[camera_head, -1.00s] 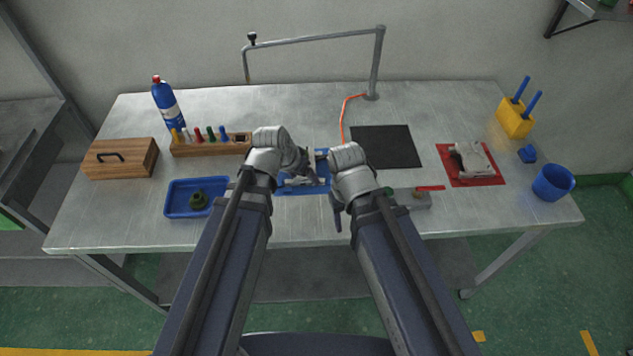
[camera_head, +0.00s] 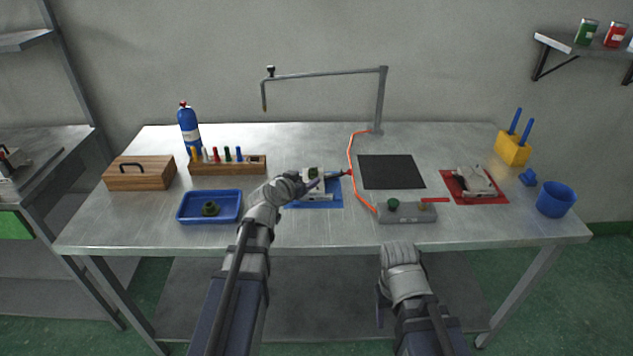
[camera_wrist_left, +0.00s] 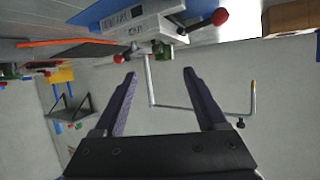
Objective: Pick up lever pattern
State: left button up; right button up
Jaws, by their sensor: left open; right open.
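No part can be singled out with certainty as the lever pattern. A white-and-grey fixture (camera_head: 314,188) stands on a blue mat (camera_head: 325,206) at the table's middle. My left gripper (camera_head: 308,184) is at its left side, open, partly covering it. In the left wrist view the open, empty fingers (camera_wrist_left: 160,73) point towards the white fixture (camera_wrist_left: 150,30), which has red knobs and a small green piece (camera_wrist_left: 165,50). A dark green round part (camera_head: 210,208) lies in a blue tray (camera_head: 227,215). My right gripper (camera_head: 382,298) is open and empty in front of the table.
A grey control box (camera_head: 407,215) with an orange cable (camera_head: 351,160) is right of the blue mat. A black mat (camera_head: 392,171) lies behind it. A grey part (camera_head: 475,182) rests on a red mat (camera_head: 498,199). A wooden rack (camera_head: 228,169) and wooden box (camera_head: 142,179) stand left.

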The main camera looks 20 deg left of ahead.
aim_at(312, 172)
pick_arm(q)
jog(key=shift+x, duration=1.05)
jog(key=shift+a+b+x, duration=0.15)
jog(key=shift+b+x, duration=0.45)
jog(key=shift+x, duration=0.7)
jog(key=shift+a+b+x, duration=0.15)
jog(key=shift+b+x, duration=0.45)
jog(key=shift+x, duration=0.7)
grip_shut()
